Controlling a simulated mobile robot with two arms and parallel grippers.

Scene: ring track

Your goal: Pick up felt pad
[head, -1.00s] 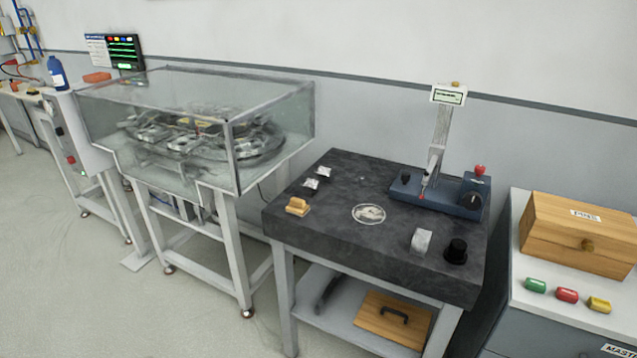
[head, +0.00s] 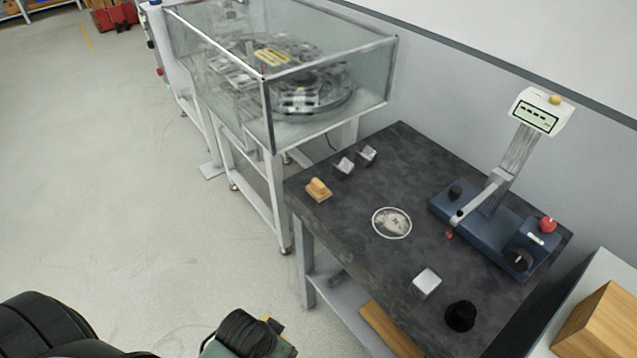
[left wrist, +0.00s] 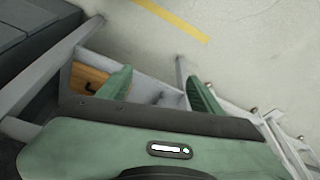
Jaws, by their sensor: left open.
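A small tan block with a raised grip (head: 317,189), which looks like the felt pad, lies at the left edge of the dark stone table top (head: 350,250). Nothing touches it. My left arm enters the head view at the bottom left, and its green wrist part shows at the bottom edge, below and left of the table; the fingertips are out of that view. In the left wrist view my left gripper (left wrist: 158,78) has its two green fingers wide apart with nothing between them. The tan block does not show there. My right gripper is in neither view.
Two small metal blocks (head: 355,160) sit behind the tan block. A white-rimmed disc (head: 391,223), a pale block (head: 426,284), a black knob (head: 461,316) and a blue gauge stand (head: 490,230) share the table. A glass-cased machine (head: 330,90) stands left. The floor (head: 120,200) is clear.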

